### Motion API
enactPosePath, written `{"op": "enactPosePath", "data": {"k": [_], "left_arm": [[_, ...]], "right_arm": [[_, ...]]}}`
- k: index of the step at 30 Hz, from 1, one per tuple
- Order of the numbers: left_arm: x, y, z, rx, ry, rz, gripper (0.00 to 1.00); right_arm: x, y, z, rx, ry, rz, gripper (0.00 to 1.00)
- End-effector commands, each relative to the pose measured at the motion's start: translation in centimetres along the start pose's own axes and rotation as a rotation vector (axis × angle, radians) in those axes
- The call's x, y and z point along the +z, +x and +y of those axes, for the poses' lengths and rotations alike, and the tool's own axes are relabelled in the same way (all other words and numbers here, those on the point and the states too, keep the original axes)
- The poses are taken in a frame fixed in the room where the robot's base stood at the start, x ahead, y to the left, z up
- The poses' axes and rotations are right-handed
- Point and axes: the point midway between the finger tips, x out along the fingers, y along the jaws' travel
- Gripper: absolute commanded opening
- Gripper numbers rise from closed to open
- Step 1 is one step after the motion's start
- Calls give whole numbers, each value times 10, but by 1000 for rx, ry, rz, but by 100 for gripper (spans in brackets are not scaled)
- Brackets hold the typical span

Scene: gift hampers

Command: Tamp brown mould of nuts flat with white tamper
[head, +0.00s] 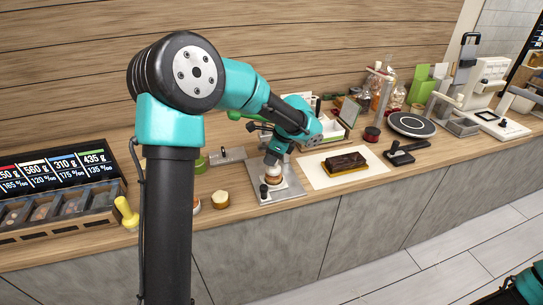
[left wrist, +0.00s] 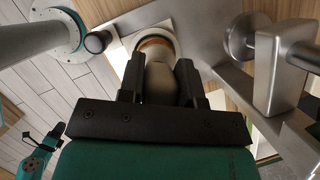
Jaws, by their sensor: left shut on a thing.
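My left gripper (head: 273,160) reaches down over the metal plate (head: 292,189) and is shut on the white tamper (head: 273,172). In the left wrist view the tamper's pale handle (left wrist: 161,84) sits between the two black fingers. The brown mould (left wrist: 155,43) shows as an orange-brown ring just beyond the handle, on a white square. In the head view the tamper stands about upright over the mould (head: 273,180). I cannot see the nuts or whether the tamper presses on them. A small teal and black part of my right arm (left wrist: 38,150) shows; its fingers are unclear.
A dark knob (head: 264,189) stands at the plate's front left. A dark-topped slab (head: 345,161) lies on white paper to the right. A round pale-topped thing (head: 220,199) and a yellow-handled tool (head: 126,212) stand left. A metal lever (left wrist: 277,60) rises close beside my left gripper.

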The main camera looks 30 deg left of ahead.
Motion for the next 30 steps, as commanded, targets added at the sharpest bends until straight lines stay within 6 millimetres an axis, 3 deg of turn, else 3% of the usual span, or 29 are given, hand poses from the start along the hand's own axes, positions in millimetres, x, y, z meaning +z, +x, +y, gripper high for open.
{"op": "enactPosePath", "data": {"k": [30], "left_arm": [[-4, 11, 0, -1, 1, -1, 5]], "right_arm": [[0, 0, 0, 0, 0, 0, 43]]}}
